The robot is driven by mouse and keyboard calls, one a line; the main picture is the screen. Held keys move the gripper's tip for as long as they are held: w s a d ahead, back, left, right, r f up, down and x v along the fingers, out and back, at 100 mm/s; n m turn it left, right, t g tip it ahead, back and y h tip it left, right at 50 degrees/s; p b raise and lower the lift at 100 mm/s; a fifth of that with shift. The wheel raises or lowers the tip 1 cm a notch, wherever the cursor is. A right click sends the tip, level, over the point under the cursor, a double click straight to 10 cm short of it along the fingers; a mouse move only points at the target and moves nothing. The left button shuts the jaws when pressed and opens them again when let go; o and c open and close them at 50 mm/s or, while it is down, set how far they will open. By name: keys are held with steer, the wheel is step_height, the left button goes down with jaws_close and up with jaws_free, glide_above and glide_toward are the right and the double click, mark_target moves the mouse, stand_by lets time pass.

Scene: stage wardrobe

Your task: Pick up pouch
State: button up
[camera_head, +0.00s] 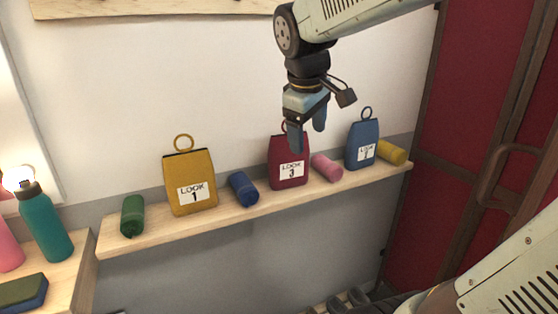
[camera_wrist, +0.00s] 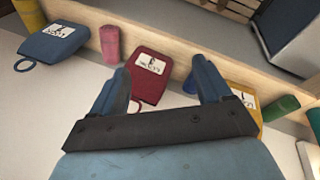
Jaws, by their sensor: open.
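Three pouches with ring tops and white LOOK labels stand on a wooden shelf (camera_head: 270,203): a mustard pouch (camera_head: 187,170) marked 1, a red pouch (camera_head: 289,175) marked 3, and a blue pouch (camera_head: 361,153) whose number is hard to read. My gripper (camera_head: 308,140) is open and empty, above and in front of the red pouch's top, partly covering its ring. In the wrist view, the red pouch (camera_wrist: 148,68) shows near the left finger, between the open fingers (camera_wrist: 163,88). The blue pouch (camera_wrist: 52,42) is at left and the mustard pouch (camera_wrist: 245,97) at right, partly hidden.
A teal bottle (camera_head: 47,225) stands on a ledge at left. A red door (camera_head: 495,120) is at right.

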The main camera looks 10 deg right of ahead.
steer(key=w+a+r+n+g+h, duration=0.2)
steer(key=w+a+n, duration=0.2)
steer(key=w+n, duration=0.4)
steer(key=n, duration=0.4)
glide_toward(280, 149)
steer(key=shift+g+h, duration=0.4)
steer(key=w+f, duration=0.1)
steer(key=w+d+f, duration=0.1)
steer(key=f, duration=0.1)
steer(key=w+f, duration=0.1)
steer(key=f, duration=0.1)
steer(key=shift+d, duration=0.25)
steer(key=shift+x, duration=2.9)
steer(key=shift+s, duration=0.2)
steer(key=c, duration=1.2)
